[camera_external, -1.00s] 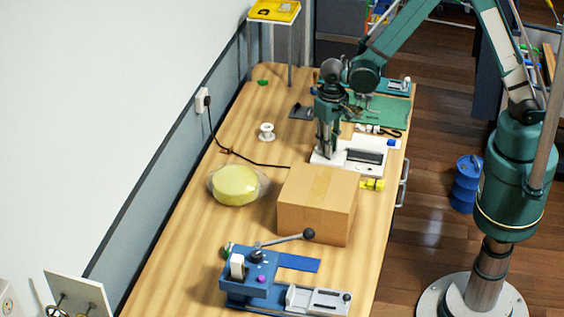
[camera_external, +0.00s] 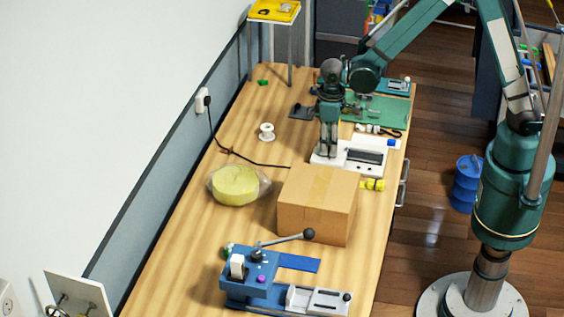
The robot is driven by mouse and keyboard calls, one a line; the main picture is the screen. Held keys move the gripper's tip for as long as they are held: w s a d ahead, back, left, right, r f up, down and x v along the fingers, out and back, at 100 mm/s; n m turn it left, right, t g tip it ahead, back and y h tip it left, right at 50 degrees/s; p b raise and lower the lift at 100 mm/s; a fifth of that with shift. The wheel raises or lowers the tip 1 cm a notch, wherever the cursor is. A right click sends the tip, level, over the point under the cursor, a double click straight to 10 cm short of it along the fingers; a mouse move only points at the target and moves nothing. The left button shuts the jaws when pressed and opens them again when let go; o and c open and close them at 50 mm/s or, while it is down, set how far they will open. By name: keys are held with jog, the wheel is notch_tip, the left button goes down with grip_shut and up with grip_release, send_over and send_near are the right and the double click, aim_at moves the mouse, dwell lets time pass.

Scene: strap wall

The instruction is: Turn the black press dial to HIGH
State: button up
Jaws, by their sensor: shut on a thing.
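A white press unit (camera_external: 378,168) with a dark panel (camera_external: 364,156) on top lies on the bench behind the cardboard box. My gripper (camera_external: 327,154) points straight down at the left end of this unit. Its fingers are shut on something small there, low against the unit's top. The black press dial itself is hidden behind the fingers, and its pointer and the HIGH mark cannot be made out.
A cardboard box (camera_external: 316,206) stands just in front of the unit. A blue clamp device with a lever (camera_external: 250,270) is nearer. A bagged yellow roll (camera_external: 236,186), a white spool (camera_external: 267,131) and a black cable (camera_external: 255,161) lie to the left. A green mat (camera_external: 385,108) is behind.

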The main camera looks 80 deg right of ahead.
dwell(0.4)
jog(key=o, duration=0.9)
jog(key=shift+m+p, duration=0.3)
jog(key=shift+m, duration=0.1)
